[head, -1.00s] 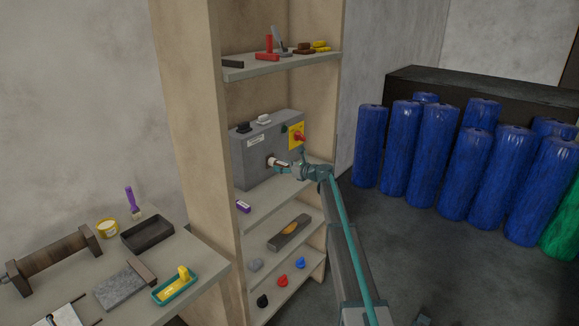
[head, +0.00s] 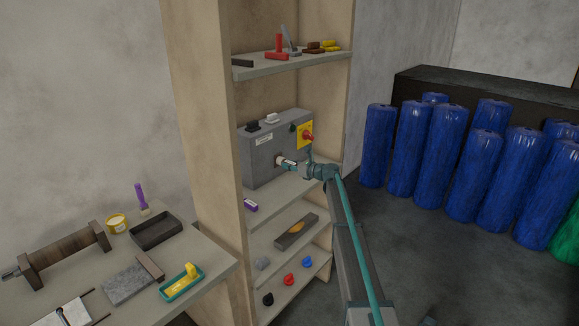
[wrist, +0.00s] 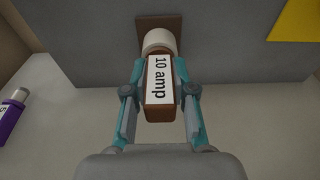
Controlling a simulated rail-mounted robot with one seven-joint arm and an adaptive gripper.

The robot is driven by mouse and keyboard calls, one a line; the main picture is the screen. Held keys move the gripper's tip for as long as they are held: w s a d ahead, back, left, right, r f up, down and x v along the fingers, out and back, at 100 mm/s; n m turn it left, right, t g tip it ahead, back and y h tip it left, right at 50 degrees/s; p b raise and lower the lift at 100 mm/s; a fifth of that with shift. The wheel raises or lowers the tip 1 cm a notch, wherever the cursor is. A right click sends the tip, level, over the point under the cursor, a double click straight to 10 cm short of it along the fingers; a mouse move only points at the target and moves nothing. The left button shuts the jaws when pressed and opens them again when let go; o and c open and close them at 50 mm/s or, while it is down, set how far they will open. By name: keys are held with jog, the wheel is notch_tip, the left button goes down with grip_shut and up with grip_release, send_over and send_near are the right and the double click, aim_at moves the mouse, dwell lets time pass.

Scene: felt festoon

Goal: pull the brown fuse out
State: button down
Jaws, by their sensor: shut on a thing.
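The brown fuse (wrist: 158,98), labelled "10 amp", lies between the two fingers of my gripper (wrist: 159,72) in the wrist view. The gripper is shut on its sides. Its round white end (wrist: 159,40) points at a brown square plate (wrist: 158,22) on the grey box face. I cannot tell whether that end is still inside the plate. In the head view my gripper (head: 291,165) is at the front of the grey box (head: 262,165), and the fuse is mostly hidden there, with a pale end (head: 280,160) showing.
A purple fuse (head: 250,205) lies on the box's shelf, left of my gripper. A red switch on a yellow plate (head: 304,141) is above right of the gripper. The cabinet side (head: 212,130) stands left of the box. The shelf below holds a level (head: 297,231).

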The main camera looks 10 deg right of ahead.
jog(key=shift+s, duration=0.1)
jog(key=shift+f+v, duration=0.2)
jog(key=shift+v, duration=1.1)
jog(key=shift+f+v, duration=0.2)
jog(key=shift+v, duration=1.1)
jog(key=shift+d, duration=0.1)
